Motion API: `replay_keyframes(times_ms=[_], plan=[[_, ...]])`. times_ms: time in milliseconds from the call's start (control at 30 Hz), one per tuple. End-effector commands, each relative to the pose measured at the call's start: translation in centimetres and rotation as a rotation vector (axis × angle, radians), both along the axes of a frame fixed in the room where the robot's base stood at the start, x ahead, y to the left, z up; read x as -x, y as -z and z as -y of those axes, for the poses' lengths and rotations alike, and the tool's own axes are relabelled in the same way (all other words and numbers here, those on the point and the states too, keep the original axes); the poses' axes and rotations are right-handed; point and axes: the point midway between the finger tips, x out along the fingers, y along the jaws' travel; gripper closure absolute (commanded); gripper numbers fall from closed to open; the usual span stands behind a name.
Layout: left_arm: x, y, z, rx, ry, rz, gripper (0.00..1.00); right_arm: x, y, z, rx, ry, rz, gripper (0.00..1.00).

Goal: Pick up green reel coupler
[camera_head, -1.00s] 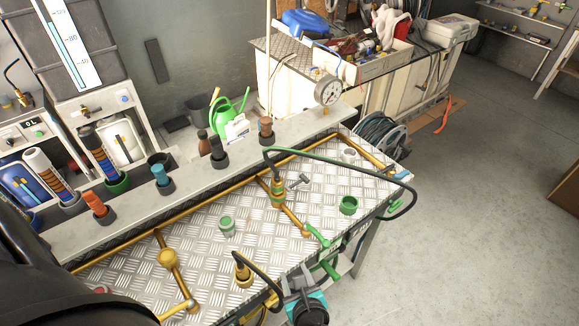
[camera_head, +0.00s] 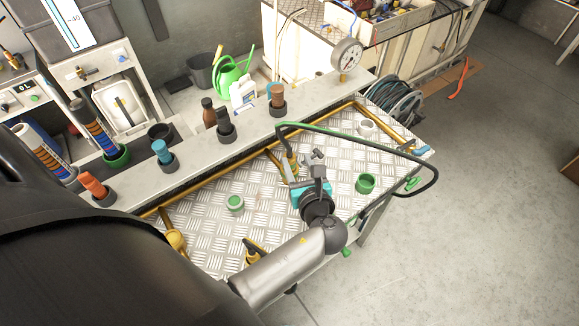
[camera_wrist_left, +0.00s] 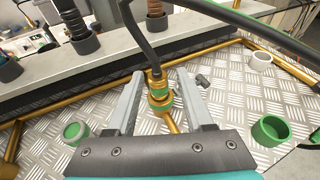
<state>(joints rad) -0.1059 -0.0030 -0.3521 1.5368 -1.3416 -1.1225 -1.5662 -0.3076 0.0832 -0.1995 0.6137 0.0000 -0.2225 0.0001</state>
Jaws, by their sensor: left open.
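The green-banded brass coupler (camera_head: 291,165) stands on its brass pipe over the tread-plate tabletop, with a dark hose coming out of its top. My left gripper (camera_head: 303,170) is open and close to it, partly hiding it in the head view. In the left wrist view, the coupler (camera_wrist_left: 160,92) shows between the two open fingers of the left gripper (camera_wrist_left: 160,80), with visible room on both sides. Whether a finger touches it, I cannot tell. My right gripper is in neither view.
A green cup (camera_head: 365,184) stands right of my gripper, and a pale green-rimmed cup (camera_head: 235,203) stands left. A white ring (camera_head: 366,127) lies farther back. The hose (camera_head: 385,150) arcs to the table's right edge. A raised shelf (camera_head: 200,150) with several bottles and handles runs behind.

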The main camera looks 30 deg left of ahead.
Motion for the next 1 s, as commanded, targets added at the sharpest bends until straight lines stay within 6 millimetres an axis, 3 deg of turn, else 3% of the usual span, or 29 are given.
replay_keyframes(times_ms=[200,600,1000], plan=[[-0.7,0.3,-0.8,-0.001,0.0,0.001,0.48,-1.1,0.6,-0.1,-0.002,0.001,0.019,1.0],[-3.1,2.0,-4.0,0.001,0.0,0.001,0.48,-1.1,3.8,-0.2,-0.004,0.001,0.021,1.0],[-3.6,2.0,-4.5,0.002,0.001,-0.001,0.5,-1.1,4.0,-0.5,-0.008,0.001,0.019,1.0]])
